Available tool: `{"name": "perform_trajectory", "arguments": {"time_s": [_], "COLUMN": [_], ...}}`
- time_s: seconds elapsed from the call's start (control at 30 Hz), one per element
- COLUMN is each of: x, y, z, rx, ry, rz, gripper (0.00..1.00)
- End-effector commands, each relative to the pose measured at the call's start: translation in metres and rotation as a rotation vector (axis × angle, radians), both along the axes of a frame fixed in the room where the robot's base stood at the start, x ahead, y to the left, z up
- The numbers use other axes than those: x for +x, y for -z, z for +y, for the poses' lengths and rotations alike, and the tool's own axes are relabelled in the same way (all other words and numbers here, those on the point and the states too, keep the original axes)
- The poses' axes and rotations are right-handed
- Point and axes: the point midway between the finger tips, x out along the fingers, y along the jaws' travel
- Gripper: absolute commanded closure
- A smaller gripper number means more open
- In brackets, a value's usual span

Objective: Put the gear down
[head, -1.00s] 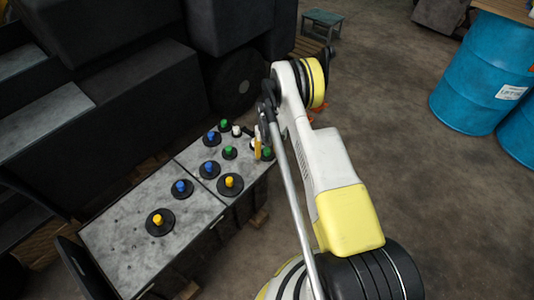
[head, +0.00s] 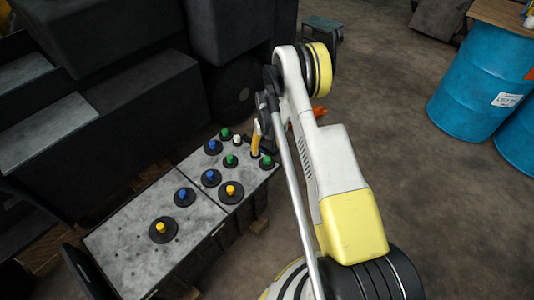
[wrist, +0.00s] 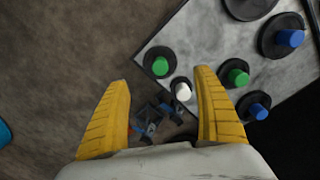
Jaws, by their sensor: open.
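Several gears, black discs with coloured knobs, stand on a grey plate-topped bench (head: 130,240). A green-knobbed gear (head: 267,162) is near the bench's right corner; in the wrist view a green-knobbed gear (wrist: 160,62) lies near the plate's corner, just ahead of my fingertips. A white-knobbed gear (wrist: 182,90) shows between my fingers, nearer the right one. My gripper (wrist: 160,77) is open with two yellow fingers, and nothing is held between them. In the head view my gripper (head: 256,140) is at the bench's far right end, partly covered by my arm.
Other gears have blue (head: 183,194), yellow (head: 163,229) and green (head: 231,160) knobs. Dark forklift bodywork (head: 130,100) rises behind the bench. Blue barrels (head: 475,85) stand at the far right.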

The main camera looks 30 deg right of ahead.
Motion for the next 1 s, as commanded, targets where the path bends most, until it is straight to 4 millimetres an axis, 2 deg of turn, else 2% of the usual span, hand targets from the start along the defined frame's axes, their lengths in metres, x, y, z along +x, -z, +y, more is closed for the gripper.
{"name": "perform_trajectory", "arguments": {"time_s": [0.03,0.27,0.37,0.47,0.53,0.6,0.67,0.8,0.9,1.0], "x": [0.000,0.002,0.005,0.007,0.004,-0.003,-0.013,-0.045,-0.075,-0.109], "y": [-0.011,-0.038,-0.071,-0.125,-0.169,-0.211,-0.244,-0.312,-0.352,-0.382], "z": [0.000,0.002,0.009,0.022,0.035,0.048,0.060,0.087,0.106,0.124], "rx": [0.000,-0.002,-0.008,-0.019,-0.029,-0.038,-0.045,-0.058,-0.065,-0.071], "ry": [0.000,-0.003,-0.013,-0.031,-0.047,-0.061,-0.074,-0.103,-0.123,-0.144], "rz": [0.000,-0.007,-0.029,-0.071,-0.108,-0.146,-0.179,-0.254,-0.309,-0.364], "gripper": [0.22,0.22,0.22,0.22,0.22,0.22,0.22,0.22,0.22,0.22]}}
